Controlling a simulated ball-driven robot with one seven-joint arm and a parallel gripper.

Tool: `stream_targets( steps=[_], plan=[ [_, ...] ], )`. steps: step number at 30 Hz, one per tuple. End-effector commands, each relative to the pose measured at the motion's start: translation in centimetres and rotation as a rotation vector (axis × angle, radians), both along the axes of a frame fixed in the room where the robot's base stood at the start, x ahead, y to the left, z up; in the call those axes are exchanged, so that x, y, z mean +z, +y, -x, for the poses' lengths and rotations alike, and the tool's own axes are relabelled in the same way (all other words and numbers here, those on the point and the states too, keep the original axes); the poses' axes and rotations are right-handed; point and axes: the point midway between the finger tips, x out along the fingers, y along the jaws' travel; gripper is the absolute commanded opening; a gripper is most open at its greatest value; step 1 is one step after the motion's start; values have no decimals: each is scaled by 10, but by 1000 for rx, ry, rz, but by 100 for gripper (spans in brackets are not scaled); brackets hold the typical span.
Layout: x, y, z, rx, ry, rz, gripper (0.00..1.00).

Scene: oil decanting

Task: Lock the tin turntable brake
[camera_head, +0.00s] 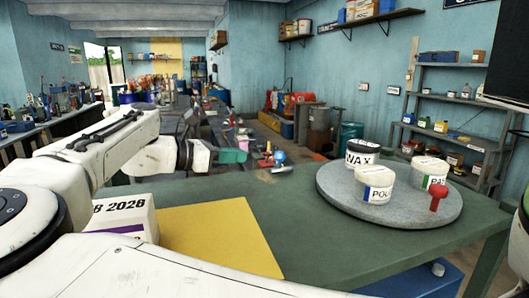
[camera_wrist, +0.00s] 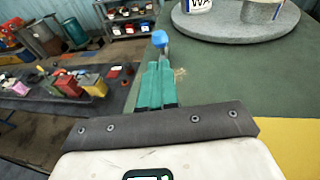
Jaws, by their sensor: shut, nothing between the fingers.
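The grey round turntable (camera_head: 335,197) lies on the green table (camera_head: 290,225) and bears three tins: WAX (camera_head: 362,153), one lettered PO (camera_head: 374,184) and one lettered PAS (camera_head: 429,172). A red knob (camera_head: 436,197) stands at its front right rim. A blue ball knob (camera_head: 279,157) on a pale lever is by the table's far edge, left of the turntable; which knob is the brake is not labelled. My gripper (camera_head: 240,155) is shut and empty, left of the blue knob. In the wrist view its teal fingers (camera_wrist: 158,75) point at the blue knob (camera_wrist: 160,38), whose lower stem is partly hidden.
A yellow sheet (camera_head: 222,235) and a white box marked 2026 (camera_head: 125,215) lie on the near left of the table. A blue box (camera_head: 425,280) is below its front edge. Shelves (camera_head: 450,110) stand behind the turntable. The table's middle is clear.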

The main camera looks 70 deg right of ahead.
Motion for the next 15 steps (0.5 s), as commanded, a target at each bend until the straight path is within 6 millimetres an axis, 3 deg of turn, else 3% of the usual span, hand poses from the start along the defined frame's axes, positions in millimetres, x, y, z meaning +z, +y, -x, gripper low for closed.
stream_targets(
  steps=[6,15],
  plan=[
    [-5,-34,27,-3,0,-3,0],
    [-13,-62,48,0,0,0,0]
  ],
)
